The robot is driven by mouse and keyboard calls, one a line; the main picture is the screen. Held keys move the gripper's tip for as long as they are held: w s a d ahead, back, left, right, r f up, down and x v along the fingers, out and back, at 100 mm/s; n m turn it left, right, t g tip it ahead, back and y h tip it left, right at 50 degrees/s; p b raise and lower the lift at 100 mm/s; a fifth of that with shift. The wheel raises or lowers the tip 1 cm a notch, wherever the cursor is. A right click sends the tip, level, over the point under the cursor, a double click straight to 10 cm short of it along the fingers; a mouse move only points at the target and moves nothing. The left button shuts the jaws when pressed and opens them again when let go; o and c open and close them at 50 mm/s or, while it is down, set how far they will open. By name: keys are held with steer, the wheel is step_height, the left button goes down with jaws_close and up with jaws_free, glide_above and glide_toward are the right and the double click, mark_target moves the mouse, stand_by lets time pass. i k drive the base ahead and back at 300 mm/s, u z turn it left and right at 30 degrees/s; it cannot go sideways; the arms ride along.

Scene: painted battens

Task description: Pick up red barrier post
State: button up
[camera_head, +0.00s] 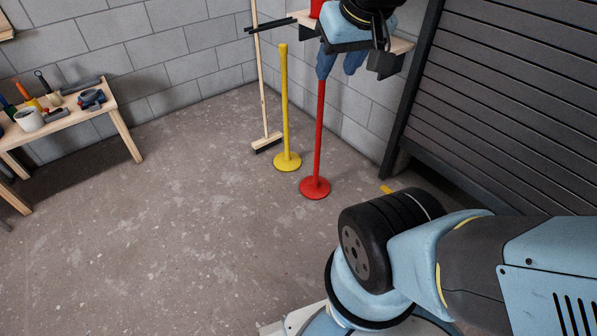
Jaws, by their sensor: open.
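The red barrier post (319,140) stands upright on the concrete floor on a round red base. Its upper end is hidden at the dark blue shapes under my gripper. My gripper (347,48) is at the top of the picture, light blue and black, above the post in the picture. It is open, and I see nothing held in it. I cannot tell how far it is from the post.
A yellow post (285,110) stands close left of the red one. A broom (263,90) leans at the wall behind. A wall shelf (400,45) is behind my gripper. A workbench (60,112) with tools is at left, a dark shutter (510,90) at right. The middle floor is clear.

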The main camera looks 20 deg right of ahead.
mark_target(315, 188)
steer(key=k, duration=0.85)
steer(key=z, duration=0.15)
steer(key=i, duration=1.85)
